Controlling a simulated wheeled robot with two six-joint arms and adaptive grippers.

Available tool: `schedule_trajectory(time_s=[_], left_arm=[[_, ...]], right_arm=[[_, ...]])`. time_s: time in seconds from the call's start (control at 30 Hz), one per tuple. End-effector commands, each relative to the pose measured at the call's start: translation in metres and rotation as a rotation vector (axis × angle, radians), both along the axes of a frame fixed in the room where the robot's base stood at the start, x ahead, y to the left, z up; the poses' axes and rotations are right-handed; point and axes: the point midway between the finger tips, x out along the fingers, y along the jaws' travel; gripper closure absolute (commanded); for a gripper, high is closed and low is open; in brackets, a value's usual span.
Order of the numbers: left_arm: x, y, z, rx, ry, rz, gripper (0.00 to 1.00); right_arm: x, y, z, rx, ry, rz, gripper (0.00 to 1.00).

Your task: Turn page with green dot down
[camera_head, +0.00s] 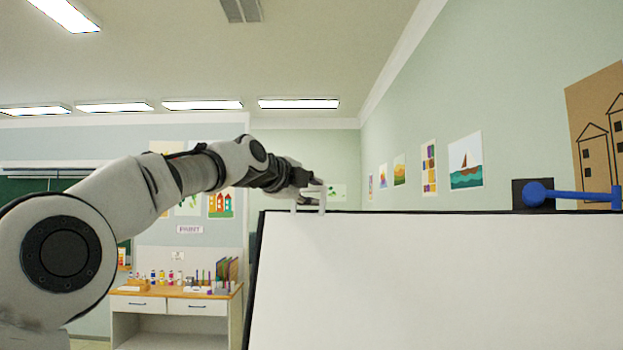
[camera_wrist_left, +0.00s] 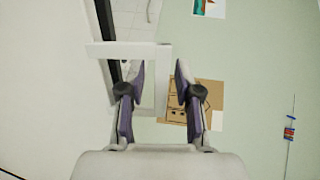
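A large white page (camera_head: 440,280) on a dark-edged board fills the lower right of the head view. It also shows at the left of the left wrist view (camera_wrist_left: 40,90). No green dot shows. A white bracket-like loop (camera_head: 322,200) stands at the page's top left edge. In the left wrist view the loop (camera_wrist_left: 125,50) lies around the left fingertip, with one upright bar between my fingers. My left gripper (camera_head: 306,186) is at this loop, its fingers (camera_wrist_left: 160,75) apart; whether they touch the bar I cannot tell. My right gripper is out of view.
A blue rod with a round end (camera_head: 570,195) sits by a black block (camera_head: 520,190) at the board's top right. A desk (camera_head: 175,306) with paint supplies stands at the back left. The space above the board's middle is clear.

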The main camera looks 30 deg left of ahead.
Motion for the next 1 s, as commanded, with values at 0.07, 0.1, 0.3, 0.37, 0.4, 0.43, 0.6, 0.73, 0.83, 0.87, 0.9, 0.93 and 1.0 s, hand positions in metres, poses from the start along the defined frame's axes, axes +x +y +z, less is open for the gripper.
schedule_trajectory(time_s=[0.07,0.1,0.3,0.37,0.4,0.43,0.6,0.73,0.83,0.87,0.9,0.93,1.0], left_arm=[[0.0,0.0,0.0,0.0,-0.001,0.0,0.67],[0.0,0.0,-0.001,0.0,-0.001,0.0,0.67],[0.0,0.0,-0.001,0.0,0.0,0.0,1.0],[0.0,0.0,-0.001,0.0,0.0,0.0,1.0],[0.0,0.0,0.0,-0.001,-0.001,0.0,1.0],[0.0,0.0,0.0,-0.001,-0.001,0.0,1.0],[-0.003,0.0,-0.001,-0.001,-0.002,0.0,1.0],[-0.014,0.0,-0.001,-0.002,-0.002,-0.001,1.0],[-0.023,0.001,-0.001,-0.001,0.0,-0.001,1.0],[-0.026,0.001,-0.001,-0.001,0.0,-0.001,1.0],[-0.029,0.001,0.0,-0.001,0.001,-0.001,1.0],[-0.032,0.001,-0.001,-0.001,0.002,-0.002,1.0],[-0.038,0.001,0.0,-0.002,0.002,-0.002,1.0]], right_arm=[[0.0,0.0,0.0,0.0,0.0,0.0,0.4],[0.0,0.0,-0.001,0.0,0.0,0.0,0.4],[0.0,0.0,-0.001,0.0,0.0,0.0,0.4],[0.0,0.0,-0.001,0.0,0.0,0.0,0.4],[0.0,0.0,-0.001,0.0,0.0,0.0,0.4],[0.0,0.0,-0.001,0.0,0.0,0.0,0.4],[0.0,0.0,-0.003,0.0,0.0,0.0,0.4],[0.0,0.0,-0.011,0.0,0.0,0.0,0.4],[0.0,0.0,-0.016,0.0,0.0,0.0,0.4],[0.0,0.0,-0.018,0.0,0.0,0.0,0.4],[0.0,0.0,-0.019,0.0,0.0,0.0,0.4],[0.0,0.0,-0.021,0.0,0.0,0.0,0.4],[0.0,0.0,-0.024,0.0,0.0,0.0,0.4]])
